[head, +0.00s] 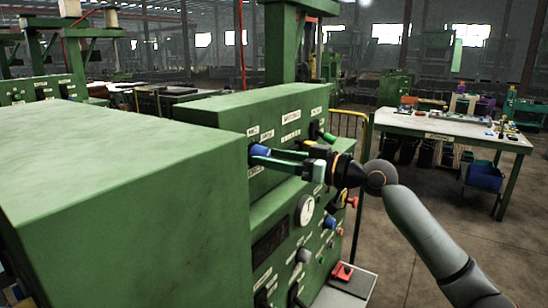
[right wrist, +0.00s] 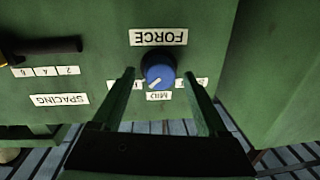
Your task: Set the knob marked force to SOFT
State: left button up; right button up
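The blue force knob (right wrist: 158,66) sits on the green panel in the right wrist view, beside the upside-down FORCE label (right wrist: 158,37). Its white pointer line slants toward the lower left, near the MID label (right wrist: 160,96). Two more labels flank it, mostly hidden by my fingers, so I cannot read them. My right gripper (right wrist: 159,75) is open, one finger on each side of the knob with gaps between. In the head view my right gripper (head: 278,157) reaches the blue knob (head: 257,150) on the machine's face. My left gripper is not in view.
A black-handled lever (right wrist: 45,48) with a SPACING label (right wrist: 60,100) lies left of the knob in the right wrist view. In the head view, a dial (head: 305,209) and several other controls sit below my gripper. A worktable (head: 450,130) stands at the right.

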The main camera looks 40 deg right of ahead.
grip_shut()
dwell(0.4)
jog(key=n+h+b, duration=0.1)
jog(key=n+b, duration=0.3)
jog(key=n, duration=0.9)
jog(key=shift+r+b, duration=0.1)
jog(key=shift+b, duration=0.2)
jog(key=n, duration=0.5)
jog(key=shift+s+a+n+h, duration=0.1)
jog(key=shift+a+n+h, duration=0.05)
jog(key=shift+n+h, duration=0.25)
dwell(0.4)
